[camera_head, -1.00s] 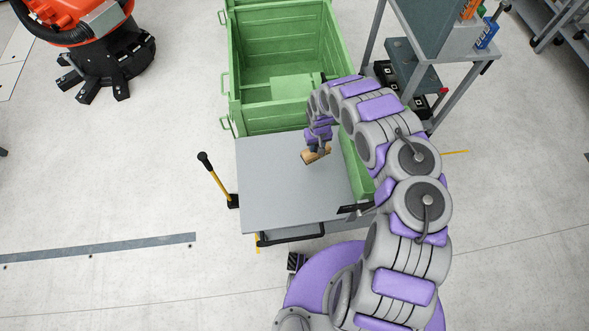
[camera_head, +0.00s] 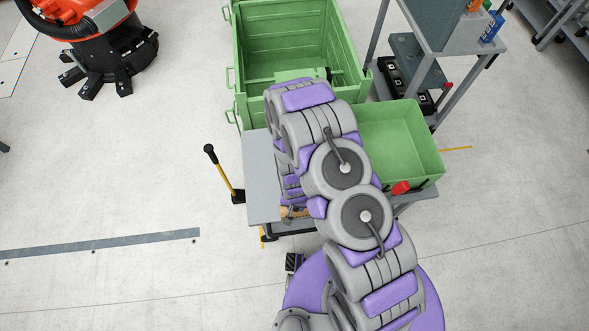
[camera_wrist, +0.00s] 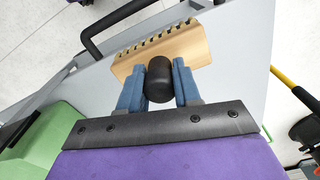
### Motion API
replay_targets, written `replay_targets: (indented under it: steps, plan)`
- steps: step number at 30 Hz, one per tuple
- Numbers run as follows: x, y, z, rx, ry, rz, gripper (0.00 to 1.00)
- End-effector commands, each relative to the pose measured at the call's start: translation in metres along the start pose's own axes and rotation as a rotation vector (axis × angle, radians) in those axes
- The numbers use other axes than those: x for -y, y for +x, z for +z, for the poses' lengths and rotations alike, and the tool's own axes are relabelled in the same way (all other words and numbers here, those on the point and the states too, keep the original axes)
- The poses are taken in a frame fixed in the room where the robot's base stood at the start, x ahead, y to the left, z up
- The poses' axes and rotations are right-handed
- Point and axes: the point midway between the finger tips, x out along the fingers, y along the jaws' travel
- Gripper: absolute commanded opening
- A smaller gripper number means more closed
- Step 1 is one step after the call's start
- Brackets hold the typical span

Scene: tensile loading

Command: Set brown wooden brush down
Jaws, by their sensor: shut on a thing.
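The brown wooden brush (camera_wrist: 165,50) is a light-brown block with a row of dark holes or tufts along one edge and a black knob (camera_wrist: 159,80). My gripper (camera_wrist: 160,74) is shut on the knob, its blue fingers on either side. In the head view the brush (camera_head: 292,212) shows partly beneath my arm, at the near edge of the grey tabletop (camera_head: 262,185). My arm hides most of my gripper there. In the wrist view the brush is over the tabletop (camera_wrist: 235,45); I cannot tell whether it touches it.
A green bin (camera_head: 405,140) sits at the table's right, with a red item (camera_head: 400,187) at its near edge. A large green crate (camera_head: 285,30) stands behind. A yellow-handled tool (camera_head: 226,178) stands left of the table. The tabletop's left strip is clear.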

Motion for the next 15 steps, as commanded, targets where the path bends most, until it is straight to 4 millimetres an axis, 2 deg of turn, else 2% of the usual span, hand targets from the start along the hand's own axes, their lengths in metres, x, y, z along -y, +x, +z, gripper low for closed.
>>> replay_targets:
  steps: [3,7,10,15]
  plan:
    - [0.004,-0.003,0.022,0.011,0.016,-0.003,0.0]
    - [0.007,-0.004,0.028,0.008,0.025,-0.008,0.0]
    - [0.014,-0.003,0.018,0.006,0.027,-0.01,0.0]
    - [0.038,0.001,-0.015,0.003,0.026,-0.013,0.0]
